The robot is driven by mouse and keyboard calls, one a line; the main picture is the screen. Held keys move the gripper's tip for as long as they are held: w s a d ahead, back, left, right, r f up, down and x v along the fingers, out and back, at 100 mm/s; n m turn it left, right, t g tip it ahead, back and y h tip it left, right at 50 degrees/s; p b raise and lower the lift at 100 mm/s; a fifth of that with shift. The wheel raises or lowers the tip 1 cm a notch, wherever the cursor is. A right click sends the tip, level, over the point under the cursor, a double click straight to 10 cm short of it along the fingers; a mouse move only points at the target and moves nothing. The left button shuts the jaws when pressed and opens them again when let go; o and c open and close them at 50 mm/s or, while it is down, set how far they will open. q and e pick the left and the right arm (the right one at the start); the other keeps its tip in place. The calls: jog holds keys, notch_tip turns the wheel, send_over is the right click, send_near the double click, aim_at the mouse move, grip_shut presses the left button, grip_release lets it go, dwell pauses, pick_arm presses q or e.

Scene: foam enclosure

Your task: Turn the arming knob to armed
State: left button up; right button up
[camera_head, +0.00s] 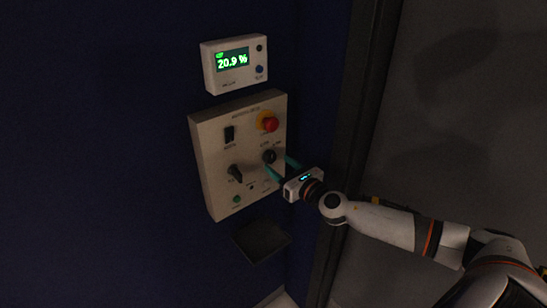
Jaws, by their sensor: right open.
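The arming knob seems to be the dark round knob (269,157) at the right middle of the beige control panel (213,190); the panel lettering is too small to read surely. My right gripper (281,166) comes in from the right. Its two teal fingers are open, one on each side of the knob, close to the panel. I cannot tell whether they touch the knob. A second dark knob (235,174) sits at the left, with a tilted handle. My left gripper is not in view.
A red button (270,124) on a yellow base and a black switch (229,134) sit above the knobs. A green light (237,199) is below. A display box (234,64) reading 20.9 % hangs above the panel. A dark tray (261,241) juts out below it.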

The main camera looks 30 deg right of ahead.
aim_at(272, 160)
jog(key=shift+w+a+p, duration=0.2)
jog(key=shift+w+p, duration=0.1)
jog(key=shift+w, duration=1.5)
jog(key=c, duration=0.9)
